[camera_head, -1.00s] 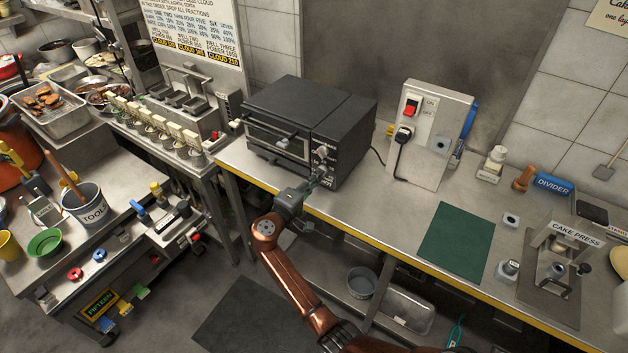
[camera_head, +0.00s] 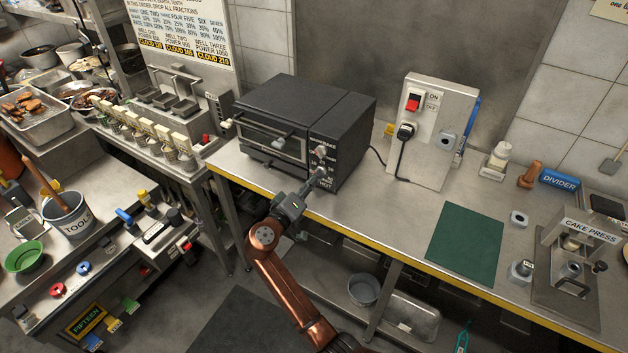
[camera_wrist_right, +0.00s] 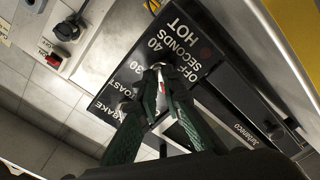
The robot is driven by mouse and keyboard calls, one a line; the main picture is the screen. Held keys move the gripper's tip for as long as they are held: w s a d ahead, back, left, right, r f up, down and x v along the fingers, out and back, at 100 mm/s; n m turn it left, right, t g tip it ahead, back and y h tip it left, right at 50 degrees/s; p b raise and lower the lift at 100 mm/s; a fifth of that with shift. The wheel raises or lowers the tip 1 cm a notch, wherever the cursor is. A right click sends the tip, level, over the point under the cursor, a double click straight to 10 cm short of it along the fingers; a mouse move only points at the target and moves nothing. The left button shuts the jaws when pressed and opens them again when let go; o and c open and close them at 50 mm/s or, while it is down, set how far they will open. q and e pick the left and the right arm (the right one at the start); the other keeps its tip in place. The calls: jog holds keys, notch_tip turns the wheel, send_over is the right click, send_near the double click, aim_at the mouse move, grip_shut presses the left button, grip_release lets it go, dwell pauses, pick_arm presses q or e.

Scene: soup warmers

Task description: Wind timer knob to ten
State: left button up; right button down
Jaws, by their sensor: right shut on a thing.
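The black oven (camera_head: 300,125) stands on the steel counter, its control face to the right of its glass door. The timer knob (camera_head: 321,171) is the lower knob on that face. It also shows in the wrist view (camera_wrist_right: 157,67), with OFF, SECONDS, 30, 40 and HOT printed around it. My right gripper (camera_head: 313,183) is at this knob. In the wrist view its green fingers (camera_wrist_right: 160,88) are shut on it and partly cover it, so I cannot read its setting. My left gripper is out of view.
An upper knob (camera_head: 321,151) sits just above, by the BAKE and TOAST labels. A switch panel (camera_head: 430,125) with a red switch and black plug stands right of the oven. A green mat (camera_head: 465,243) lies on the counter. The counter before the panel is clear.

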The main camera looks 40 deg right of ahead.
jog(key=shift+f, duration=0.15)
jog(key=c, duration=2.1)
grip_release()
jog(key=v, duration=1.2)
